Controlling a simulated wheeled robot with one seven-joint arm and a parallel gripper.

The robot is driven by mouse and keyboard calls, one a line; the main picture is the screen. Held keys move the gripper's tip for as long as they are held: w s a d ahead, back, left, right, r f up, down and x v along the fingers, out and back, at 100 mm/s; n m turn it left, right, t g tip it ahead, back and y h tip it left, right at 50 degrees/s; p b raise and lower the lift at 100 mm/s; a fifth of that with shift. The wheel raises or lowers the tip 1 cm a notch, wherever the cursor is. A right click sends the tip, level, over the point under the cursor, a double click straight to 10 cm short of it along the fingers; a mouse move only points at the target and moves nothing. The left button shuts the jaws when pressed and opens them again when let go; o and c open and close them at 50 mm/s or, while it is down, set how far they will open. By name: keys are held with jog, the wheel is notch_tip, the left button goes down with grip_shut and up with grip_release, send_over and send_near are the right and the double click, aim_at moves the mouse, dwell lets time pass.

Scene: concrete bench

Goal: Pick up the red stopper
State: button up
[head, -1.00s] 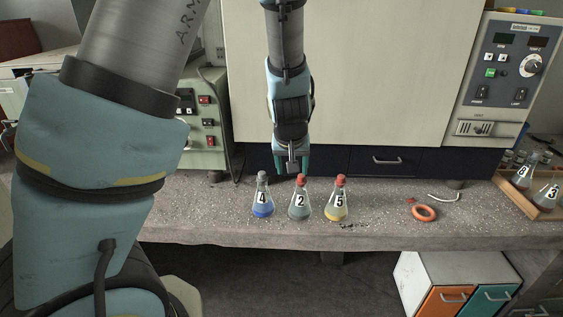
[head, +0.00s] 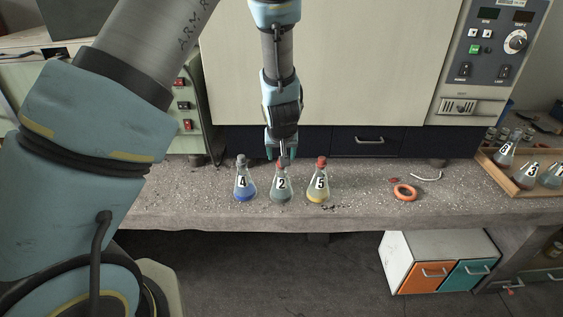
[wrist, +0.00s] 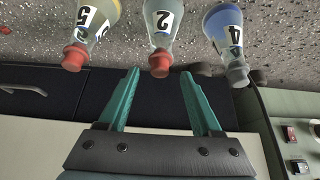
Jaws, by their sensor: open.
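Flask 2 (head: 281,188) stands upright on the bench between the other two flasks. Its red stopper (wrist: 159,62) shows clearly in the wrist view and is partly hidden by my gripper in the head view. Flask 5 (head: 318,188) has a red stopper (head: 321,163), also in the wrist view (wrist: 75,57). Flask 4 (head: 243,187) has a grey stopper (wrist: 238,76). My gripper (wrist: 160,74) is open and empty, its two teal fingers pointing at flask 2's stopper, which lies in line with the gap. In the head view my gripper (head: 282,154) is at the top of flask 2.
An orange ring (head: 405,192), a small red piece (head: 394,180) and a whitish curved piece (head: 427,176) lie to the right. A wooden tray (head: 503,178) with flasks stands at the far right. A large cabinet (head: 320,70) rises behind. The front bench strip is mostly clear.

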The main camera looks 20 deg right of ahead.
jog(key=shift+x, duration=1.15)
grip_shut()
